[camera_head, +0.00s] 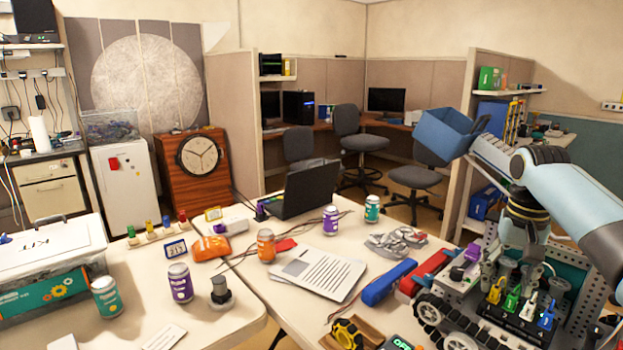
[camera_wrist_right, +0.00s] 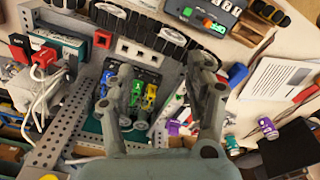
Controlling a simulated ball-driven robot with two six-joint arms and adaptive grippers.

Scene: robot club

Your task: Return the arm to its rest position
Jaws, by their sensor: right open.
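My right arm comes in from the right in the head view, with its light blue links bent over a table. Its gripper (camera_head: 523,268) hangs down over a grey perforated kit at the right. In the right wrist view the two fingers of my gripper (camera_wrist_right: 162,110) stand wide apart with nothing held between them. Below them is a row of yellow, green and blue connectors (camera_wrist_right: 143,93), also seen in the head view (camera_head: 517,305). How high the gripper is above them is hard to tell. My left gripper is not in view.
A blue open box (camera_head: 440,140) shows beside my right arm; its support is unclear. A tracked robot base (camera_head: 445,315), a blue case (camera_head: 388,283), a paper sheet (camera_head: 318,271), cans and a laptop (camera_head: 305,190) crowd the tables. A partition (camera_head: 464,160) stands behind the arm.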

